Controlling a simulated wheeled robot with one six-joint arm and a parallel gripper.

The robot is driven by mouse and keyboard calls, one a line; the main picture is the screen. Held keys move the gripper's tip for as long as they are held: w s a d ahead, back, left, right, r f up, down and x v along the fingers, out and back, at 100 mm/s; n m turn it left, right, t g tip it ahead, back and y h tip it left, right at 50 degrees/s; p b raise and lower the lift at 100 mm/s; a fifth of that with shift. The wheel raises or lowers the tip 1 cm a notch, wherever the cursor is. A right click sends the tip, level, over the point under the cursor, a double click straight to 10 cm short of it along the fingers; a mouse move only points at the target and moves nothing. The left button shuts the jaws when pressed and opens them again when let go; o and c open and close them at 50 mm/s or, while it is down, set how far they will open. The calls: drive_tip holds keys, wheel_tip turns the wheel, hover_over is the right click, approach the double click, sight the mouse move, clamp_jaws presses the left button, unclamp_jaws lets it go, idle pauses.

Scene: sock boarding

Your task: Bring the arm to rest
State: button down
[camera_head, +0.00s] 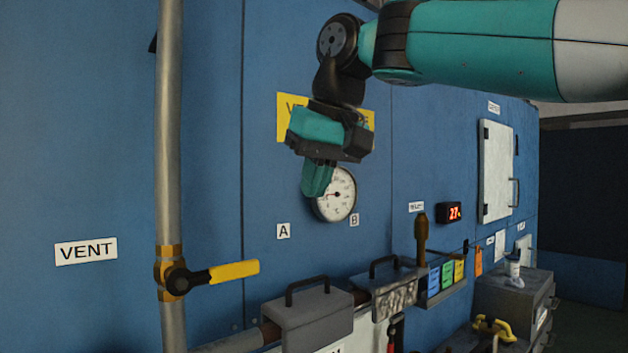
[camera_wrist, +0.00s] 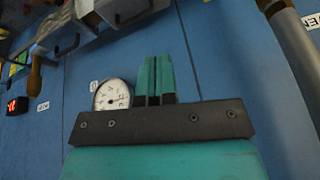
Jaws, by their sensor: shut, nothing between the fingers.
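My gripper (camera_head: 318,178) is teal and black and hangs from my arm in front of the blue panel, pointing down. In the head view its tip covers the left edge of the round white gauge (camera_head: 338,194); I cannot tell how far it is from the panel. In the wrist view the two teal fingers of my gripper (camera_wrist: 155,77) lie side by side, shut, with nothing held. The gauge (camera_wrist: 113,95) shows just left of the fingers there.
A vertical pipe (camera_head: 170,120) with a yellow valve handle (camera_head: 234,272) stands at the left. Boxes with dark handles (camera_head: 305,318) stick out below the gripper. A red display (camera_head: 449,213) and a white cabinet door (camera_head: 496,171) are at the right. A yellow sign (camera_head: 291,112) is partly hidden.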

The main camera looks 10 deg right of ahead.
idle(0.4)
drive_tip(key=s+d+f+n+g+y+b, duration=0.1)
drive_tip(key=s+d+f+n+g, duration=0.1)
drive_tip(key=s+f, duration=0.9)
drive_tip(key=s+d+f+n+g+y+b, duration=0.1)
drive_tip(key=s+d+f+n+g, duration=0.1)
drive_tip(key=s+f, duration=1)
wheel_tip(320, 180, down, 5)
drive_tip(key=shift+d+f, duration=0.1)
drive_tip(key=shift+d, duration=0.3)
drive_tip(key=shift+s+a, duration=0.1)
drive_tip(key=shift+s, duration=0.05)
